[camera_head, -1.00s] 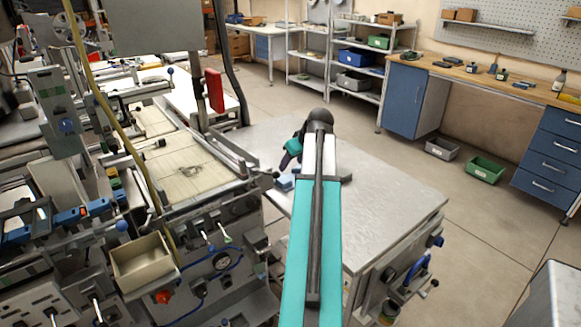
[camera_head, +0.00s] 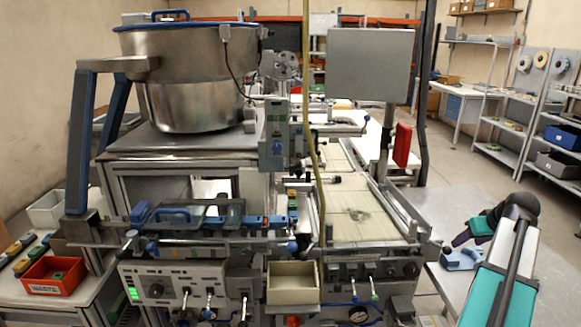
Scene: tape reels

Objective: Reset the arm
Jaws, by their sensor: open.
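My teal arm (camera_head: 497,280) rises from the lower right edge of the head view to a dark rounded joint (camera_head: 519,207), then folds down to the left. Its wrist is teal and dark purple. My gripper (camera_head: 460,260) shows small and pale blue below the wrist, over the grey metal table (camera_head: 436,201). Its jaws look open, and I see nothing held between them. I cannot tell how far above the tabletop it is.
A machine bench with a large metal bowl (camera_head: 190,85) fills the left and middle. A beige bin (camera_head: 293,282) hangs on its front. A red WASTE tray (camera_head: 55,275) sits at far left. A grey panel (camera_head: 371,64) stands left of my arm. Shelves (camera_head: 515,125) stand behind; floor shows at right.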

